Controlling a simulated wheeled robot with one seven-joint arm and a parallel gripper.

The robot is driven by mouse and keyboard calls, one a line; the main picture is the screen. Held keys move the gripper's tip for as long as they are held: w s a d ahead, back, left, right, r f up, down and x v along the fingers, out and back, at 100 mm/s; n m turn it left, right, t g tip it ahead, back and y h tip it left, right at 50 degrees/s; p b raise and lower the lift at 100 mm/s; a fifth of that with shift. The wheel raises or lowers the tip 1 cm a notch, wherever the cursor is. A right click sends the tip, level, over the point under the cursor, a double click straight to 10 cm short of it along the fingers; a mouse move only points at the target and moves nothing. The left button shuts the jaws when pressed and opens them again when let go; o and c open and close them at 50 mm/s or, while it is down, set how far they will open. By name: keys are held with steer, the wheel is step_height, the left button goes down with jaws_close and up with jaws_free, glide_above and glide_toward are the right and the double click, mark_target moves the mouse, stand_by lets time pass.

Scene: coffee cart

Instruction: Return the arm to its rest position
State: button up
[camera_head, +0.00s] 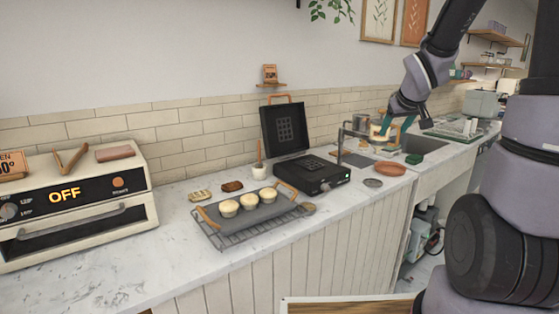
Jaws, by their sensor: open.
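My arm comes down from the top right, and my gripper (392,132) hangs at its lower end in front of the tiled wall, near the sink. Its fingers are apart. They are small in this view, and a yellowish thing shows right by them; I cannot tell whether they touch it. The larger lower links of my arm fill the right side.
A toaster oven (75,232) reading OFF stands at the left. A tray with muffins sits on a wire rack (238,238) mid-counter. An open waffle iron (312,187) stands behind it. Front-left counter is clear.

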steer(key=s+a+r+m+y, duration=0.1)
steer(key=s+a+r, duration=0.3)
steer(key=s, duration=0.8)
steer(key=s+a+r+m+g+y, duration=0.1)
steer(key=s+a+r+m, duration=0.3)
steer(key=s, duration=0.8)
step_height(320, 180, up, 2)
steer(key=shift+a+r+g+y, duration=0.2)
steer(key=shift+a+g+y, duration=0.1)
steer(key=shift+a+y, duration=0.25)
